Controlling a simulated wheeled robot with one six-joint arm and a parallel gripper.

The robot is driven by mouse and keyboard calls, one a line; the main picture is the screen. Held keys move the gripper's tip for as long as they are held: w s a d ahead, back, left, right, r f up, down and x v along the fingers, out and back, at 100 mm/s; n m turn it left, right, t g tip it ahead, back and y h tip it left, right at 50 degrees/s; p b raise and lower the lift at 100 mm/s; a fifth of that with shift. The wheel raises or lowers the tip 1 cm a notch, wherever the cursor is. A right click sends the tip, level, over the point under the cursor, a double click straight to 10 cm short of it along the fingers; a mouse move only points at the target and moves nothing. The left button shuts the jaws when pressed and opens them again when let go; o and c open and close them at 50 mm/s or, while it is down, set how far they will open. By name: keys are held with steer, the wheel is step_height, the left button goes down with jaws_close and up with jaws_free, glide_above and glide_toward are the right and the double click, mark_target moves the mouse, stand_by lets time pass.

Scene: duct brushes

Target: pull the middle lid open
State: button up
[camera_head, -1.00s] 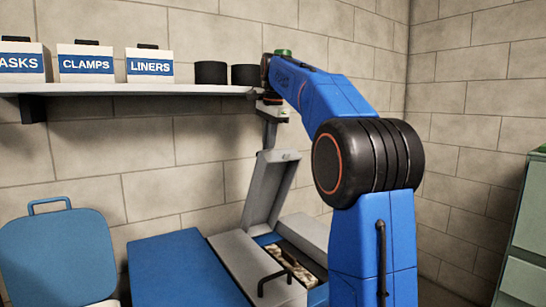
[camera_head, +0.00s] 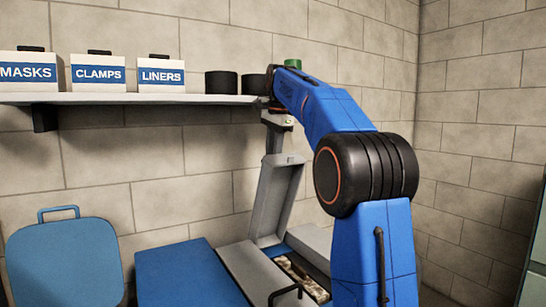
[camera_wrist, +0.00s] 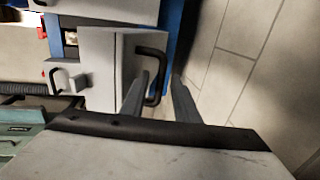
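In the head view the grey middle lid (camera_head: 274,203) stands raised, leaning slightly, between two lower grey lids on the blue chest. The opening (camera_head: 305,270) beside it shows mottled brownish contents. My gripper (camera_head: 278,121) is above the raised lid's top edge, near the shelf; its fingers are hard to make out there. In the wrist view a grey lid panel (camera_wrist: 100,65) carries a black bar handle (camera_wrist: 163,62). My gripper's two fingers (camera_wrist: 163,85) are apart, with part of the handle showing between them. I cannot tell whether they touch it.
The shelf (camera_head: 130,99) with labelled boxes and black cylinders (camera_head: 221,83) runs close beside my gripper. The left grey lid (camera_head: 247,272) lies shut with a black handle (camera_head: 286,293). A blue bin (camera_head: 65,260) stands left, a green cabinet (camera_head: 535,235) right.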

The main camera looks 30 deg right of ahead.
steer(key=shift+r, duration=0.1)
step_height(320, 180, up, 7)
steer(key=s, duration=0.1)
steer(key=shift+s, duration=0.25)
steer(key=shift+r, duration=0.1)
steer(key=shift+c, duration=0.3)
